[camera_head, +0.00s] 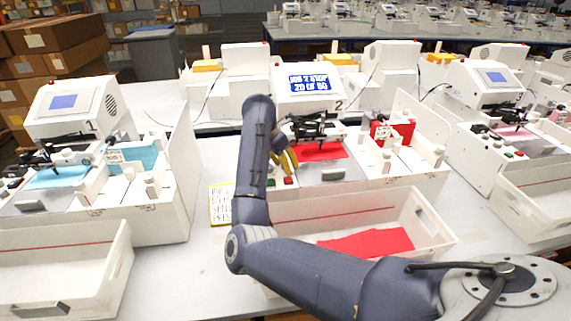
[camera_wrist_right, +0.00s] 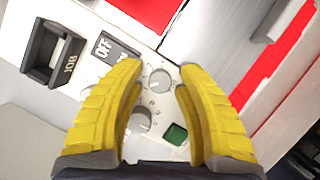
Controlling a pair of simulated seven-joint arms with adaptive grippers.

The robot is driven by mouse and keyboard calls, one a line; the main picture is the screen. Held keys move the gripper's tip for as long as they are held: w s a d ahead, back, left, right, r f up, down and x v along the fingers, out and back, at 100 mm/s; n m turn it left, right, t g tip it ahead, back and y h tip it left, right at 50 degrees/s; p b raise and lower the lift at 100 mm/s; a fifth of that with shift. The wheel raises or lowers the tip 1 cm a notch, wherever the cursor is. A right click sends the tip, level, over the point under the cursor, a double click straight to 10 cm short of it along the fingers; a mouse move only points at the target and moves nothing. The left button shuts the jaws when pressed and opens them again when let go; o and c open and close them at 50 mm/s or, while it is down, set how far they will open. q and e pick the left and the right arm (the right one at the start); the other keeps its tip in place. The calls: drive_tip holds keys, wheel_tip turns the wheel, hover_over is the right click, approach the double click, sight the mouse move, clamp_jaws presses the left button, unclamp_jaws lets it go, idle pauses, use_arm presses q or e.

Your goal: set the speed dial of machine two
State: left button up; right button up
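Machine two (camera_head: 308,84) stands in the middle of the head view, with a "2" beside its lit blue screen (camera_head: 307,84). Its control panel shows in the right wrist view with two grey dials, an upper dial (camera_wrist_right: 160,79) and a lower dial (camera_wrist_right: 140,121). Their small labels are unreadable, so I cannot tell which is the speed dial. My right gripper (camera_wrist_right: 160,72) is open, its yellow fingers over the panel on either side of the upper dial. I cannot tell whether they touch it. In the head view the right gripper (camera_head: 286,160) is partly hidden by my arm.
A green button (camera_wrist_right: 176,133), an OFF switch (camera_wrist_right: 115,48) and a black JOB holder (camera_wrist_right: 50,55) are close to the fingers. A white bin (camera_head: 290,208) with red sheets (camera_head: 368,243) stands in front. A yellow-edged note (camera_head: 219,204) lies left of it. Similar machines stand on both sides.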

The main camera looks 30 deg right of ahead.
drive_tip(key=shift+o, duration=0.3)
drive_tip(key=shift+f, duration=0.1)
clamp_jaws()
